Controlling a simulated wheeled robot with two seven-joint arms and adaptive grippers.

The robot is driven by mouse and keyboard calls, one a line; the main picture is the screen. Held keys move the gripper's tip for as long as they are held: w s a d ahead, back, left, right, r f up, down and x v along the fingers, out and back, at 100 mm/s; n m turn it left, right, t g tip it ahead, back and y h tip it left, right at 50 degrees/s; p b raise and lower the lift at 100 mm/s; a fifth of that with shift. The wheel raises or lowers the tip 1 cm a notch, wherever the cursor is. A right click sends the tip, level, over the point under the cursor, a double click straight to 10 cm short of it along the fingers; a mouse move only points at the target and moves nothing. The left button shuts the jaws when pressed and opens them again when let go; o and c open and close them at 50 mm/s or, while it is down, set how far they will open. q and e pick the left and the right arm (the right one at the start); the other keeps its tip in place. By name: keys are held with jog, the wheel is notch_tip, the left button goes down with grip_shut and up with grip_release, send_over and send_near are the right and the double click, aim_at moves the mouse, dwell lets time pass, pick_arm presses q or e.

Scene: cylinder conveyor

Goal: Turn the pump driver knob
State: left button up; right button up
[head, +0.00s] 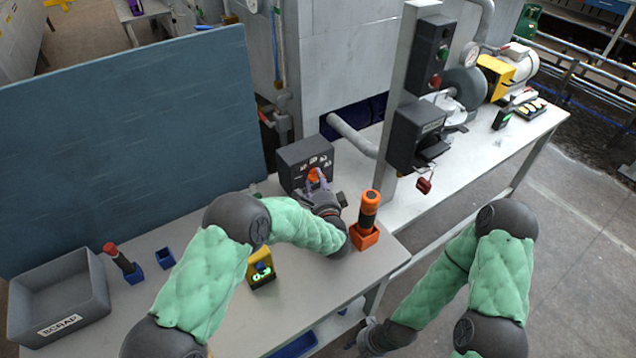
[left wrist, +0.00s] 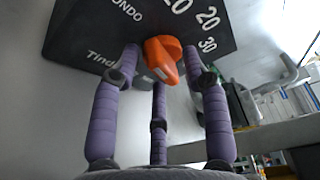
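The pump driver (head: 291,169) is a dark grey box with white markings at the back of the table. Its orange knob (head: 314,176) is on the front face, and the knob shows close up in the left wrist view (left wrist: 161,56). My left gripper (head: 318,181) is at the knob. In the left wrist view, its purple fingers (left wrist: 163,60) stand apart on both sides of the knob, with a third finger below and small gaps visible. Whether any finger touches it, I cannot tell. My right gripper (head: 366,336) hangs low at the bottom, small and partly blurred.
An orange-and-black tool in an orange holder (head: 364,237) stands just right of my left forearm. A yellow meter (head: 261,270), a grey scrap bin (head: 60,300) and a red-handled tool (head: 123,262) are on the table. A grey post (head: 400,90) rises at the right.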

pick_arm(q)
grip_shut()
jog(key=shift+m, duration=0.3)
jog(key=shift+r+m+g, duration=0.15)
jog(key=shift+m+g, duration=0.45)
jog(key=shift+m, duration=0.5)
jog(key=shift+r+m+g+y+p, duration=0.1)
jog(key=shift+m+g+y+p, duration=0.45)
jog(key=shift+m, duration=0.85)
